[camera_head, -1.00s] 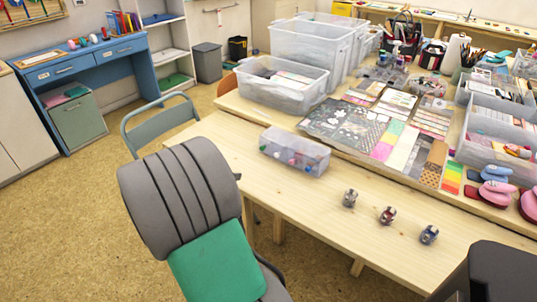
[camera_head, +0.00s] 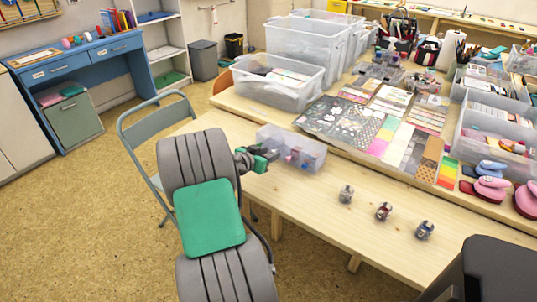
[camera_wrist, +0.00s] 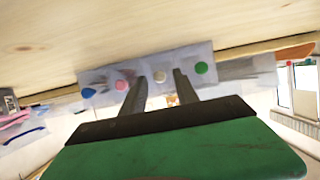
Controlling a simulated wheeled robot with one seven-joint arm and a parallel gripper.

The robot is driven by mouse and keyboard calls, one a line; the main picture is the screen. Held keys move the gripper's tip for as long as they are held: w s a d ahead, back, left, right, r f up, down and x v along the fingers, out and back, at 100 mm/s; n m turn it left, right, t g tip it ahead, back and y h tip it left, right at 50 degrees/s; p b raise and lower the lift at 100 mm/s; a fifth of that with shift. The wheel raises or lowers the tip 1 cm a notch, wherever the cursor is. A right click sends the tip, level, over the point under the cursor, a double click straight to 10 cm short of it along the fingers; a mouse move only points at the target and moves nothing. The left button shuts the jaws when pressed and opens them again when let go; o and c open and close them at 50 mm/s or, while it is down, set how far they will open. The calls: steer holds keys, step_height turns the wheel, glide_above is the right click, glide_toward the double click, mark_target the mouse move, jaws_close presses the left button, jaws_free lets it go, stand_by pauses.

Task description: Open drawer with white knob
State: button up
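A small clear box of drawers (camera_head: 300,150) with coloured knobs stands on the wooden table. In the wrist view its front (camera_wrist: 205,62) shows a blue knob (camera_wrist: 88,93), a pink knob (camera_wrist: 121,86), a white knob (camera_wrist: 160,76) and a green knob (camera_wrist: 201,68) in a row. My gripper (camera_head: 272,152) is in front of the box's left side in the head view. In the wrist view my gripper (camera_wrist: 159,80) is open, and the white knob appears between its fingertips. I cannot tell whether the fingers touch the box. The drawers look closed.
Several small stamps (camera_head: 384,211) stand on the table to the right of the box. A large clear bin (camera_head: 280,90) and sticker sheets (camera_head: 345,125) lie behind it on a raised shelf. A grey metal chair (camera_head: 150,125) stands to the left.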

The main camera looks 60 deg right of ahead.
jaws_close()
stand_by(1.2)
